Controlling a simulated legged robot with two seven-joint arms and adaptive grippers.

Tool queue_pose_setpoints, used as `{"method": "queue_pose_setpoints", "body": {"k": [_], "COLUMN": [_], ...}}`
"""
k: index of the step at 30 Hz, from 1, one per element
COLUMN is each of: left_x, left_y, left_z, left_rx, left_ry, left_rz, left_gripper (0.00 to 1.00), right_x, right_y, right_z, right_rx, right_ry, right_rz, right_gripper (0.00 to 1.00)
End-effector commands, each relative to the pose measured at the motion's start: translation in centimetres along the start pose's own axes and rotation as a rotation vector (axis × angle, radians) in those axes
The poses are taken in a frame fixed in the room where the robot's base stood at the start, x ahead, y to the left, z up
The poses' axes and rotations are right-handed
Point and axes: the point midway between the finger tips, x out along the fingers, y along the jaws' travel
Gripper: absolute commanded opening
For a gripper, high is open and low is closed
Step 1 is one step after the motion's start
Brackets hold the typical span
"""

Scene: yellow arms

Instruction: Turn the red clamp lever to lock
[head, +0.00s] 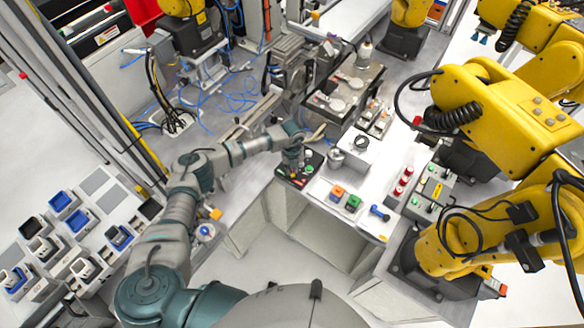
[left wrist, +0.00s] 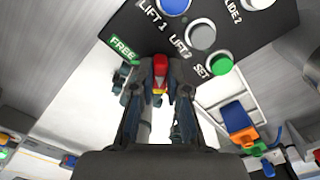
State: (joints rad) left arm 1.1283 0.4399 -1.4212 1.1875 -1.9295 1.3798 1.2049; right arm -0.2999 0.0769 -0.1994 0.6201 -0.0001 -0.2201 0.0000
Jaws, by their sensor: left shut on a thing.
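The red clamp lever (left wrist: 160,75) shows in the left wrist view as a small red piece between the fingers of my left gripper (left wrist: 160,88). The gripper is shut on it, and the fingers hide most of it. A green FREE label (left wrist: 123,49) on the black control panel (left wrist: 228,47) is just left of the lever. In the head view my left gripper (head: 294,164) reaches down over the same panel (head: 314,158) at the bench corner. The lever is hidden there. My right gripper is not in view.
The panel has a blue button (left wrist: 175,5), white buttons (left wrist: 200,35) and a green SET button (left wrist: 220,65) close to the gripper. Orange (head: 337,193) and green (head: 353,203) blocks lie to the right on the bench. Large yellow robot arms (head: 490,110) stand farther right.

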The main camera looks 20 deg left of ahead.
Motion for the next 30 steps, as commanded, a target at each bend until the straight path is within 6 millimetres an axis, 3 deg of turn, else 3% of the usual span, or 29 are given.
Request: {"method": "queue_pose_setpoints", "body": {"k": [1,2,3,5,17,30], "left_x": [0.5,0.5,0.5,0.4,-0.8,-9.7], "left_y": [0.1,0.1,0.1,0.1,0.0,0.0], "left_z": [-0.5,-0.5,-0.5,-0.4,0.0,-0.1], "left_rx": [0.002,0.002,0.002,0.002,0.001,0.001], "left_ry": [0.013,0.013,0.012,0.011,0.002,0.004], "left_rz": [0.007,0.007,0.007,0.006,0.001,0.002], "left_gripper": [0.0,0.19,0.29,0.4,0.4,0.4], "right_x": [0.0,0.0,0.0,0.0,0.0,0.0], "right_y": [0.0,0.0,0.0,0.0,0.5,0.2], "right_z": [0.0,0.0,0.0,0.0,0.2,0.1], "right_rx": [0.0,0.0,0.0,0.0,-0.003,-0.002], "right_ry": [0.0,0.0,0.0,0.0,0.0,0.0], "right_rz": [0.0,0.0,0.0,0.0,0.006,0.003], "right_gripper": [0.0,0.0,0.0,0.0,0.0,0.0]}}
